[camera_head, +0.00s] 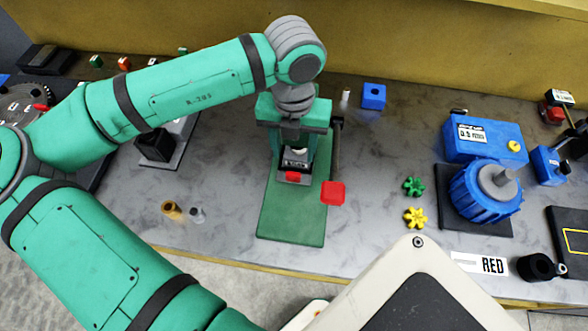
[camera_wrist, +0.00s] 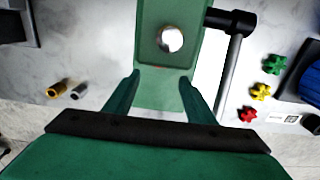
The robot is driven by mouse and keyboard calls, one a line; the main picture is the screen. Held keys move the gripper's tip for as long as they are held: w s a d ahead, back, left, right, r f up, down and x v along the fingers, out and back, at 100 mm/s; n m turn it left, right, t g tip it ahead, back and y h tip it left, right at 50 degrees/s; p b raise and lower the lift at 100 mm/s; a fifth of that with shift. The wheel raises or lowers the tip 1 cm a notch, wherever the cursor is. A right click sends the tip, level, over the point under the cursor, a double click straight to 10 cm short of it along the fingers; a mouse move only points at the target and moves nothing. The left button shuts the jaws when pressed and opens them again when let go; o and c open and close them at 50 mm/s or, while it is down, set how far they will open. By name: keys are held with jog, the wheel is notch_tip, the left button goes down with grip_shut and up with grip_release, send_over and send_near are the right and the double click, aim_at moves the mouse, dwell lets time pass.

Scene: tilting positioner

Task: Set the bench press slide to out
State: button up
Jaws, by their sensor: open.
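The bench press has a green base plate (camera_head: 285,220) on the bench, with a dark lever arm (camera_head: 337,145) ending in a red block-shaped grip (camera_head: 332,192). My wrist hides the upper press in the head view.
A blue motor (camera_head: 485,190) and a green gear (camera_head: 414,187) and yellow gear (camera_head: 415,217) stand to the right. A blue block (camera_head: 373,96) is behind.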

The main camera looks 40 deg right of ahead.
aim_at(293, 173)
notch_tip(293, 173, down, 11)
jog(key=shift+r, duration=0.1)
dwell(0.4)
